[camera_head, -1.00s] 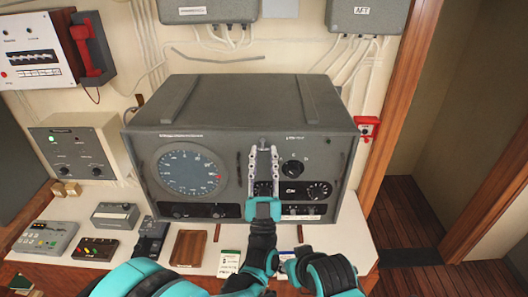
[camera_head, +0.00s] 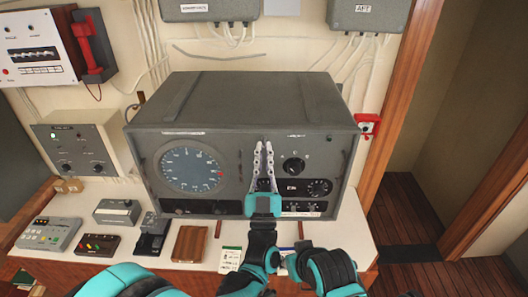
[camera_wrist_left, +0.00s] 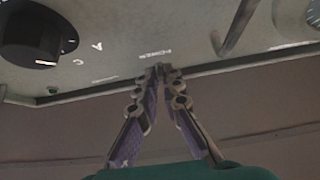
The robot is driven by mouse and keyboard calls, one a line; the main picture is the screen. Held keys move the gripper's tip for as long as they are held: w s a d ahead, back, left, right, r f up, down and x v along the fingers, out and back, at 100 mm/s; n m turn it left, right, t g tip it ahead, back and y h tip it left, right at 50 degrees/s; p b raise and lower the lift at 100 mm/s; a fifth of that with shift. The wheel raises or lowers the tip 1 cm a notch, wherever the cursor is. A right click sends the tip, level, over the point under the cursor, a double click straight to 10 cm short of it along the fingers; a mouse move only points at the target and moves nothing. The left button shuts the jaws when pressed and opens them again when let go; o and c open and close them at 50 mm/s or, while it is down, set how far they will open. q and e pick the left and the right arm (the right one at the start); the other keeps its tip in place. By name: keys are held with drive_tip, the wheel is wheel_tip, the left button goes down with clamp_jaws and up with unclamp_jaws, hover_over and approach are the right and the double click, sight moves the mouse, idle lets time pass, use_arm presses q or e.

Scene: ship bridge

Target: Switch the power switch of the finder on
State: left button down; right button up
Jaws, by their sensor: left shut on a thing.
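The finder (camera_head: 245,101) is a large grey box on the white counter, with a round blue dial on the left of its front. My left gripper (camera_head: 264,146) is upright in front of the panel, right of the dial, its two fingertips drawn together near the panel's upper edge. In the left wrist view the fingertips (camera_wrist_left: 160,68) meet right beside the printed POWER label (camera_wrist_left: 155,53). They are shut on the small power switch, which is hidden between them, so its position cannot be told. My right gripper does not show.
A black knob (camera_head: 293,165) and a round dial (camera_head: 319,188) are close right of the gripper; a black knob (camera_wrist_left: 35,38) also shows in the left wrist view. Small devices line the counter (camera_head: 345,241) at left. A red box (camera_head: 368,126) is on the wall at right.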

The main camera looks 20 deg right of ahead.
sight(264, 136)
use_arm(q)
drive_tip(key=shift+s+r+g+p, duration=0.25)
drive_tip(key=shift+r+g+p, duration=0.25)
drive_tip(key=shift+g+p, duration=0.2)
wheel_tip(264, 136, up, 2)
drive_tip(key=g+y+p, duration=0.1)
drive_tip(key=g+p, duration=0.1)
drive_tip(key=p, duration=0.1)
drive_tip(key=g+y+p, duration=0.1)
drive_tip(key=g+p, duration=0.2)
drive_tip(key=p, duration=0.1)
drive_tip(key=shift+s+a+r, duration=0.1)
drive_tip(key=shift+g+p, duration=1)
drive_tip(key=shift+p, duration=0.15)
drive_tip(key=c, duration=1.7)
unclamp_jaws()
drive_tip(key=v, duration=1.2)
drive_tip(key=shift+r, duration=0.1)
